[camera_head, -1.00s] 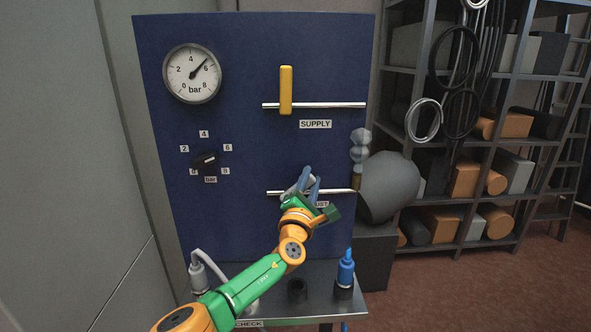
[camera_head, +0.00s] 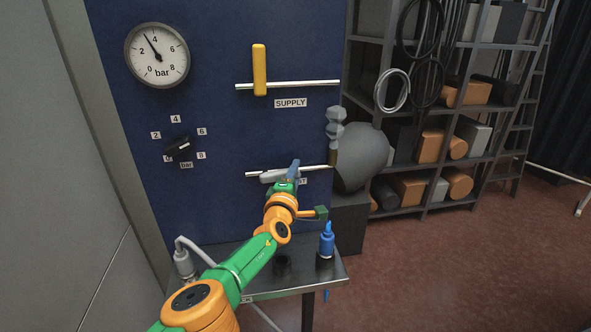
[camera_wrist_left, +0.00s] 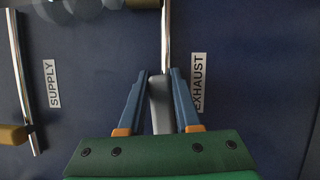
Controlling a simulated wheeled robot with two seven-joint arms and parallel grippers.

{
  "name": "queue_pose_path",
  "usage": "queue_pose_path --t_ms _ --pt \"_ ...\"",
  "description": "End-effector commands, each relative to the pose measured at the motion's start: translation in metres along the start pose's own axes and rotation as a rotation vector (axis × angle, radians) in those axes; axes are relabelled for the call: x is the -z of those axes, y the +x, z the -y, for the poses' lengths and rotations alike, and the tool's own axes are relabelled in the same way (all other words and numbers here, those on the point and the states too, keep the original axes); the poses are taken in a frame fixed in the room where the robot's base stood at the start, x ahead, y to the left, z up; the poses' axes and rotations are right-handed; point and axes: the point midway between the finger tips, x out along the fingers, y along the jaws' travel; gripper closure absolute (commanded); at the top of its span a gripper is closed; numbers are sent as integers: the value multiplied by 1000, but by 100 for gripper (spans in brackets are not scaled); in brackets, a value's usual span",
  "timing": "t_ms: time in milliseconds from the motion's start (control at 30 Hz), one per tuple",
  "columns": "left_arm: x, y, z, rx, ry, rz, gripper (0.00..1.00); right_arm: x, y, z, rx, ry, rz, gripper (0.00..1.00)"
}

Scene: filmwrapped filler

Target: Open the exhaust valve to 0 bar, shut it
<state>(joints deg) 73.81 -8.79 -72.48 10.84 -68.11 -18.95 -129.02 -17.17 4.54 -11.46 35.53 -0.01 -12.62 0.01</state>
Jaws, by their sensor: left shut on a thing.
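The grey exhaust valve handle (camera_wrist_left: 160,105) lies between the two blue fingers of my left gripper (camera_wrist_left: 160,76), which is shut on it. In the wrist view the handle runs in line with its pipe (camera_wrist_left: 166,35), next to the EXHAUST label (camera_wrist_left: 198,82). In the head view my left gripper (camera_head: 292,172) is at the lower pipe (camera_head: 318,168) and partly covers the handle (camera_head: 272,176) and label. The pressure gauge (camera_head: 157,55) needle points between 2 and 4 bar, nearer 4. My right gripper is not in view.
The yellow supply handle (camera_head: 259,72) stands upright, crosswise to the upper pipe (camera_head: 310,84). A black dial (camera_head: 178,148) is on the blue panel. A small table (camera_head: 300,280) below holds a blue-topped plug (camera_head: 327,242). A grey round tank (camera_head: 362,158) is right of the exhaust pipe.

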Motion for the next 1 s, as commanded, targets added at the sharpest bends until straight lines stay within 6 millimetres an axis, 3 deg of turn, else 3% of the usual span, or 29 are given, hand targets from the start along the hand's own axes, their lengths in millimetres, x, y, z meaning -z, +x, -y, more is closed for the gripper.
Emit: queue_pose_path --t_ms 467,500,600,1000 --pt "1 0 -2 -1 16 -3 100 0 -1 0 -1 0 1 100" --pt "1 0 -2 -1 16 -3 62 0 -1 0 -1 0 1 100" --pt "1 0 -2 0 15 -2 38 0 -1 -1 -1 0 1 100" --pt "7 1 1 2 13 0 38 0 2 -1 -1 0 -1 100"
